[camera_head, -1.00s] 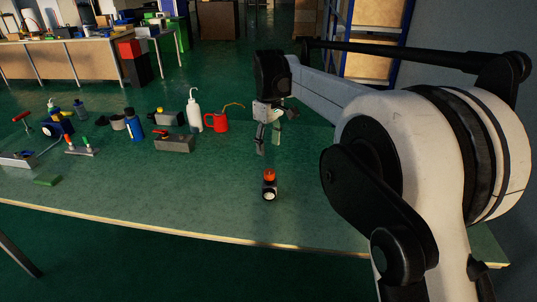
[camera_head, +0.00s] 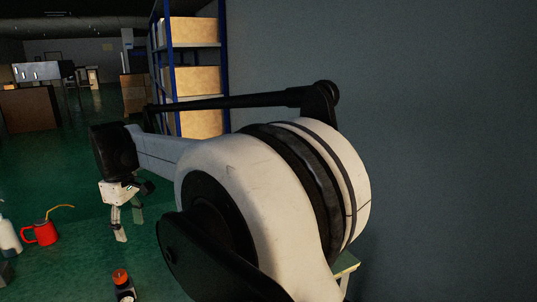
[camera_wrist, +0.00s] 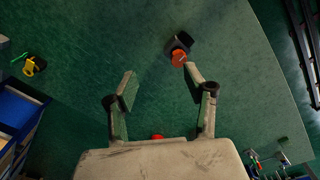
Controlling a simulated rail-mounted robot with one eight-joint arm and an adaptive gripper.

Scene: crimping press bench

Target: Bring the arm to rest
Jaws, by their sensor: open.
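My gripper (camera_head: 128,221) hangs over the green bench top (camera_head: 75,262) in the head view, its fingers spread and nothing between them. In the wrist view the open fingers (camera_wrist: 160,88) show from above, apart, with bare green surface between them. A small black object with an orange top (camera_head: 121,279) stands on the bench, in front of my gripper. An orange and black object also shows in the wrist view (camera_wrist: 179,57), close to the right fingertip; I cannot tell whether they touch.
A red can with a thin spout (camera_head: 42,234) and a white bottle (camera_head: 9,237) stand left of my gripper. A blue-framed shelf with boxes (camera_head: 190,75) stands behind the arm. A plain grey wall (camera_head: 440,140) fills the right side.

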